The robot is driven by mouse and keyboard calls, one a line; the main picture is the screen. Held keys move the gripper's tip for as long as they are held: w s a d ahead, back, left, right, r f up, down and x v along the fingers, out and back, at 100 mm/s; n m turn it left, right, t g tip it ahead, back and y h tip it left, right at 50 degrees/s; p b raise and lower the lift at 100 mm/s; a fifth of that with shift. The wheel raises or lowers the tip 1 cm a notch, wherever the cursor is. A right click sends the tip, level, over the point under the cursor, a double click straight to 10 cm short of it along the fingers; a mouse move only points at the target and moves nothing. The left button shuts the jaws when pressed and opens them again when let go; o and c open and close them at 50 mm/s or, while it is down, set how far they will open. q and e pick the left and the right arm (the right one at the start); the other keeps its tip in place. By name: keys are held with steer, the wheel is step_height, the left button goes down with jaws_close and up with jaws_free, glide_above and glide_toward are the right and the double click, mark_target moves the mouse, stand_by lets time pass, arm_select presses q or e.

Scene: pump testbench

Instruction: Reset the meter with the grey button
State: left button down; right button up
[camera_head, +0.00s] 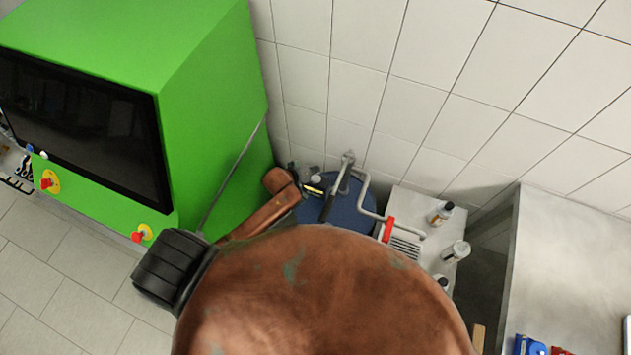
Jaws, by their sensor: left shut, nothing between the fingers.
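My left gripper (303,172) is small and far off, at the end of a brown arm link, beside the green cabinet's right side and just left of a blue round vessel (345,203). It is shut and empty. A small dark fitting with a yellow mark (313,190) lies close to it; I cannot tell whether they touch. I cannot make out the meter or its grey button. A large brown rounded part fills the bottom middle and hides what is behind it. My right gripper is not in view.
The green cabinet (212,110) has a black screen (85,125) and red stop buttons on yellow. Grey pipes (366,190) with a red handle (388,229) stand by the vessel. A steel bench (570,265) is at right.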

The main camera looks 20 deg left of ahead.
mark_target(314, 179)
arm_select(q)
step_height(314, 179, down, 4)
steer(key=shift+r+b, duration=0.1)
steer(key=shift+b, duration=0.95)
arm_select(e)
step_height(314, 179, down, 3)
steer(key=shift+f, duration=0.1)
arm_select(q)
steer(key=shift+f, duration=0.2)
steer(key=shift+f, duration=0.3)
steer(key=shift+f, duration=0.55)
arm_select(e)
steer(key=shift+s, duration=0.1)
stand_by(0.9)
arm_select(q)
steer(key=shift+r+p, duration=0.95)
steer(key=shift+p, duration=0.05)
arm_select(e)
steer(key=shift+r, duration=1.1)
